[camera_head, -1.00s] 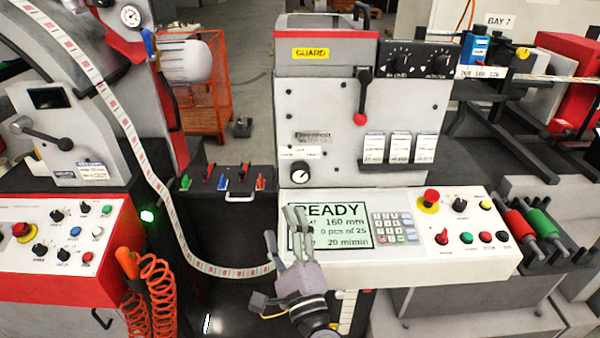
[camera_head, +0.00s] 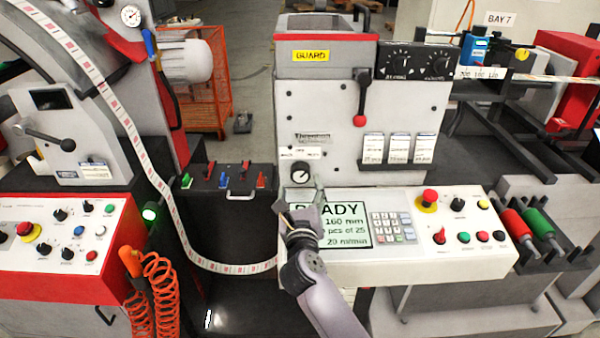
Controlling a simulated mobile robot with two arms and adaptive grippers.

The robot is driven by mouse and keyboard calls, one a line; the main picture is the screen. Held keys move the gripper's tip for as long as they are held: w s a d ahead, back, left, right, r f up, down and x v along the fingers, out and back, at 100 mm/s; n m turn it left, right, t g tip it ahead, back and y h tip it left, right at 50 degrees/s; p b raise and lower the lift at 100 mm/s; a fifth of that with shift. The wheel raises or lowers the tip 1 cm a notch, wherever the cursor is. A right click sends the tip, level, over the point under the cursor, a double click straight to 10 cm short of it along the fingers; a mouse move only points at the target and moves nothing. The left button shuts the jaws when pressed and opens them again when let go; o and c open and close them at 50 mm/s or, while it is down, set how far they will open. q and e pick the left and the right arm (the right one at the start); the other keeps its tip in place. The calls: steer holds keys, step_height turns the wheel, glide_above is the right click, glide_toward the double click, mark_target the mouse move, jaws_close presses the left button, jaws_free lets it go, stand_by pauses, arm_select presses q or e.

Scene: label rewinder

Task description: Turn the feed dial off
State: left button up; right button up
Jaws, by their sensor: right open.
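A round black dial (camera_head: 300,172) with a light pointer mark sits on a white plate low on the grey machine front, just above the display. Its small lettering is too blurred to read, so I cannot tell its setting or confirm that it is the feed dial. My right gripper (camera_head: 304,197) is open and empty in front of the display, just below the dial, fingers pointing up towards it. It appears apart from the dial. My left gripper is not in view.
The display (camera_head: 345,228) reads READY, partly hidden by my gripper. A keypad (camera_head: 394,227) and a red emergency button (camera_head: 429,197) are to its right. A red-knobbed lever (camera_head: 361,100) hangs above. A label web (camera_head: 160,185) loops down at left. Two more dials (camera_head: 416,63) sit top right.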

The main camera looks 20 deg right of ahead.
mark_target(300, 175)
steer(key=x, duration=0.6)
steer(key=shift+c, duration=0.3)
steer(key=c, duration=1.1)
